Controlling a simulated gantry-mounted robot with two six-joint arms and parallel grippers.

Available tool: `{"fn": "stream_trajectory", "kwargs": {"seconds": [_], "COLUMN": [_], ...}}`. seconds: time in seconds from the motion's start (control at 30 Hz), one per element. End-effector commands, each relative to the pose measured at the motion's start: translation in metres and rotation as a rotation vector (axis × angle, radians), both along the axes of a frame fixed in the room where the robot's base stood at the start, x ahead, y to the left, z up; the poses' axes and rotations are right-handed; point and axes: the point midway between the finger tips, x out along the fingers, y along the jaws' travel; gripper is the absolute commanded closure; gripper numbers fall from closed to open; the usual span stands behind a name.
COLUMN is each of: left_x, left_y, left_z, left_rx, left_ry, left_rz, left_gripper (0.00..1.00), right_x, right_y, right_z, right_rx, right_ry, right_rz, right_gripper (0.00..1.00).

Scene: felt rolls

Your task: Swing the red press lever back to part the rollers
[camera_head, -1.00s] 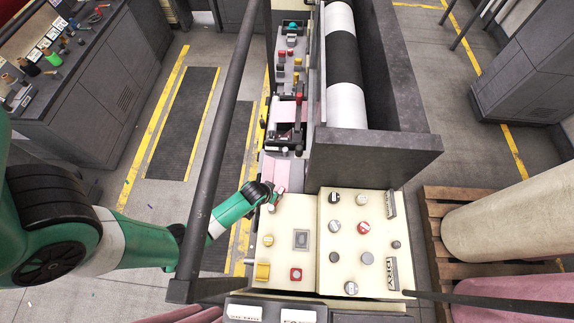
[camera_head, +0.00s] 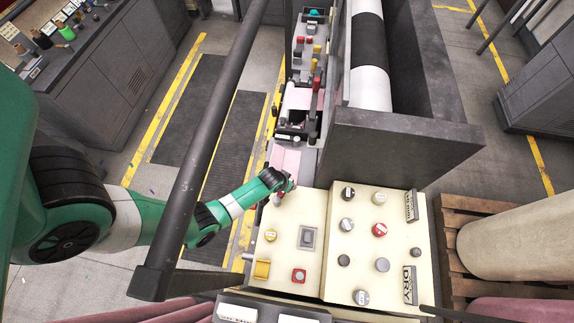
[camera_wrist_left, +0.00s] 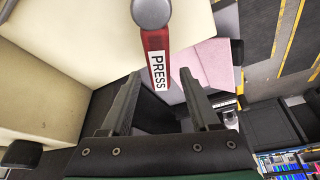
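The red press lever (camera_wrist_left: 157,60), labelled PRESS and tipped with a grey round knob (camera_wrist_left: 151,12), shows in the left wrist view. My left gripper (camera_wrist_left: 160,82) is open, its two dark fingers on either side of the lever's lower part with gaps visible; I cannot tell how deep the lever sits between them. In the head view my left gripper (camera_head: 286,182) is at the far left corner of the cream control panel (camera_head: 285,235), where the lever is mostly hidden. The rollers (camera_head: 369,45) are a black and white striped cylinder behind the panel. My right gripper is out of view.
Several knobs and buttons, including a red button (camera_head: 299,275), cover the panel. A dark rail (camera_head: 205,130) runs along the machine's left side. A dark metal housing (camera_head: 400,150) stands behind the panel. Pink felt (camera_wrist_left: 200,62) lies beside the lever.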

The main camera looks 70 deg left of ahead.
Motion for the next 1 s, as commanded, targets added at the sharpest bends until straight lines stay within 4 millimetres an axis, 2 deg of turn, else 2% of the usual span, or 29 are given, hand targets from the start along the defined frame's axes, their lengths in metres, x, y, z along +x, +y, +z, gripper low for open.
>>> {"fn": "stream_trajectory", "kwargs": {"seconds": [0.03,0.33,1.0], "left_x": [-0.0002,-0.0003,-0.0005], "left_y": [-0.0001,-0.0002,-0.0004], "left_z": [0.0000,-0.0002,-0.0004], "left_rx": [0.000,0.000,-0.001], "left_ry": [0.000,0.000,0.001], "left_rz": [0.000,0.000,0.000], "left_gripper": [0.46,1.00,1.00], "right_x": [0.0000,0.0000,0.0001], "right_y": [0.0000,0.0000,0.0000], "right_z": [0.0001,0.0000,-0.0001], "right_rx": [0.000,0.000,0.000], "right_ry": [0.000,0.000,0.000], "right_rz": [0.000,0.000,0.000], "right_gripper": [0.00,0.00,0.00]}}
